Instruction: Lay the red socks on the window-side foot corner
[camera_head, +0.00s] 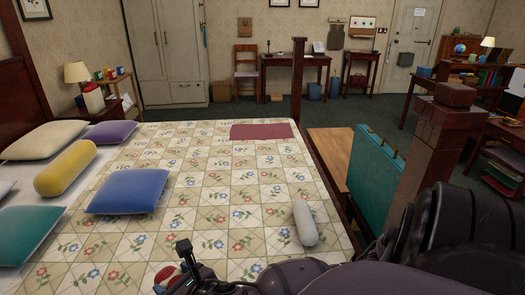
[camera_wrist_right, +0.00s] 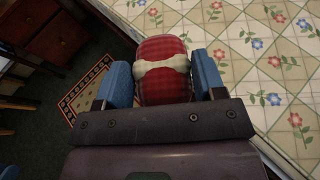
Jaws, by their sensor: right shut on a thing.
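The red socks (camera_wrist_right: 165,88) are a red plaid bundle with a cream band across it. My right gripper (camera_wrist_right: 163,75) is shut on them, one blue finger on each side. In the head view the socks (camera_head: 166,274) show small at the bottom, beside the dark gripper (camera_head: 179,278). They are near the bed's close edge; the wrist view shows quilt to the right and floor to the left. The bed's flowered quilt (camera_head: 215,185) fills the middle of the head view, its foot at the right. My left gripper is not in view. No window shows.
A grey-white roll (camera_head: 304,222) lies near the foot, and a dark red folded cloth (camera_head: 261,131) at the far foot corner. A blue pillow (camera_head: 128,191) lies mid-bed. Wooden posts (camera_head: 298,80) rise at the foot; a teal case (camera_head: 373,175) stands on a bench (camera_head: 331,150) beyond.

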